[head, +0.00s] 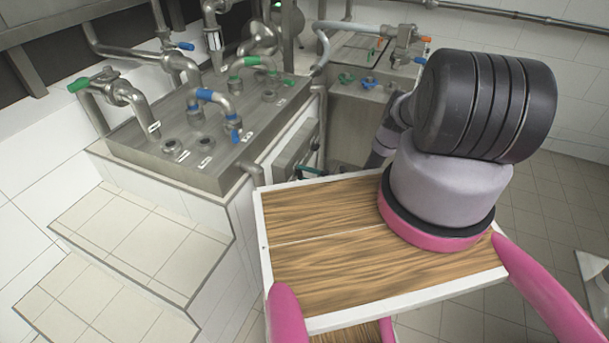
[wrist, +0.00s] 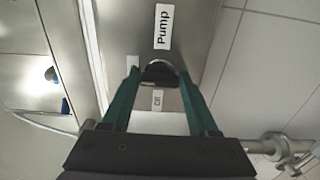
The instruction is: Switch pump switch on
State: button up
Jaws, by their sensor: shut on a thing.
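The pump switch is a dark rounded knob (wrist: 160,72) on a grey metal panel (wrist: 195,25) in the wrist view. A white label reading "Pump" (wrist: 163,27) is above it in the picture. A small label (wrist: 157,100), which seems to read "Off", lies just below the knob. Another small label (wrist: 132,62) is partly covered by the left finger. My gripper (wrist: 159,75) has its two teal fingers on either side of the knob and is shut on it.
A steel counter (head: 190,155) with pipes and green and blue valve handles is at the left in the head view. Tiled steps (head: 130,240) lie in front of it. A second steel unit (head: 350,115) stands behind my arm. Tiled floor (head: 545,195) is open at the right.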

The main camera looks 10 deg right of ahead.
jog(key=o, duration=1.4)
jog(key=v, duration=1.1)
jog(key=shift+w, duration=0.1)
